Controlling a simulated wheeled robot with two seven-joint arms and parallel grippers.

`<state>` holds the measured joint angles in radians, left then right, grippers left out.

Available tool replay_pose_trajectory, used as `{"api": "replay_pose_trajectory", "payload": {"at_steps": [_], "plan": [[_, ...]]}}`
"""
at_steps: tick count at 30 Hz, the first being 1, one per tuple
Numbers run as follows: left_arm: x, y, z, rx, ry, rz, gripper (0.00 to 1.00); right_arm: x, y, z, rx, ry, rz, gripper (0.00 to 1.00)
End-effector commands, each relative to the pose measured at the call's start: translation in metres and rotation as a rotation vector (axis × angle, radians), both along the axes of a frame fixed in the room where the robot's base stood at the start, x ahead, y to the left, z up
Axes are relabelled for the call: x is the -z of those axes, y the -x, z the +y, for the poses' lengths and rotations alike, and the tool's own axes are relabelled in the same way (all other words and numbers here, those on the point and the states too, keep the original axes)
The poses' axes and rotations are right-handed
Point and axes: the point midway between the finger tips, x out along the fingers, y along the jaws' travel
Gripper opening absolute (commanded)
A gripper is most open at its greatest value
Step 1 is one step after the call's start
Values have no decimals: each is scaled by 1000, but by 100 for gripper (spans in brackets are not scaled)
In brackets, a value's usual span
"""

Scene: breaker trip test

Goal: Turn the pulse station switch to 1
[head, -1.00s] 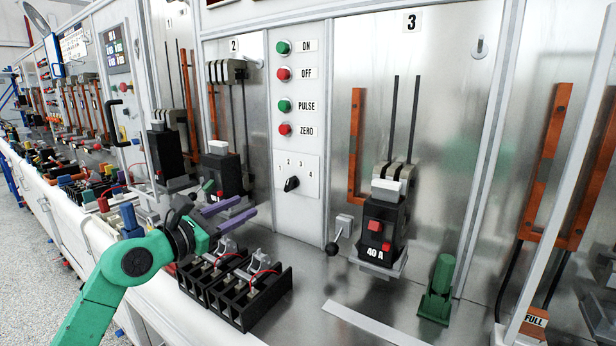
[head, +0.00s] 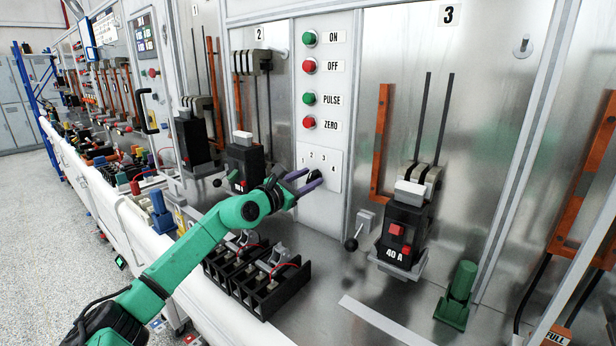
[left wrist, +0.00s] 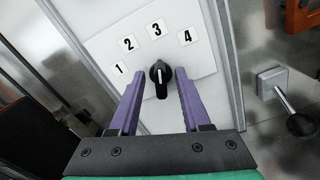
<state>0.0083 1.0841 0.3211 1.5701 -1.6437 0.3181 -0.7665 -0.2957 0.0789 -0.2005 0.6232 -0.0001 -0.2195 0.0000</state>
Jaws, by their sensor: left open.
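The pulse station switch is a black knob (left wrist: 160,82) on a white plate (head: 331,170) marked 1 to 4. In the left wrist view its white line points up toward the 3. My left gripper (left wrist: 160,74) has purple fingers, one on each side of the knob. It is open, and gaps show between the fingers and the knob. In the head view the left gripper (head: 313,178) is at the plate and partly covers the knob. My right gripper is not in view.
Green and red buttons (head: 309,68) labelled ON, OFF, PULSE and ZERO sit above the plate. A 40 A breaker (head: 404,228) and a ball-ended lever (head: 352,243) are to the right. A black terminal block (head: 262,283) lies below the arm. A green part (head: 457,294) stands at the right.

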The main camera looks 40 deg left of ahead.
Motion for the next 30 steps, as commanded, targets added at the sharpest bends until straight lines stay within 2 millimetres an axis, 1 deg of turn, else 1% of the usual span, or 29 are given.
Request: {"api": "replay_pose_trajectory", "payload": {"at_steps": [6, 7, 8, 9, 10, 11, 22, 26, 30], "plan": [[0, -1, 0, 0, -1, 0, 48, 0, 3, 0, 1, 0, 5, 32], [0, -1, 0, 0, 0, 0, 44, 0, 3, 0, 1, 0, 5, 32], [0, -1, 0, 1, 0, 0, 32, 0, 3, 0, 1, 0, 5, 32], [0, -1, 0, 1, 0, 0, 17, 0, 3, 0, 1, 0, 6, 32], [0, -1, 0, 1, 0, 0, 5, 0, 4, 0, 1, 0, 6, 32], [0, -1, 0, 1, 0, 0, 0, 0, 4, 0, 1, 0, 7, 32], [-1, -1, 0, 1, 23, 1, 0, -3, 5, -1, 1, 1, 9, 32], [-2, -1, 0, 1, 68, 0, 0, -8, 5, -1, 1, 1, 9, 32], [-3, -1, 0, 1, 149, -1, 0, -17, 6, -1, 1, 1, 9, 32]]}}
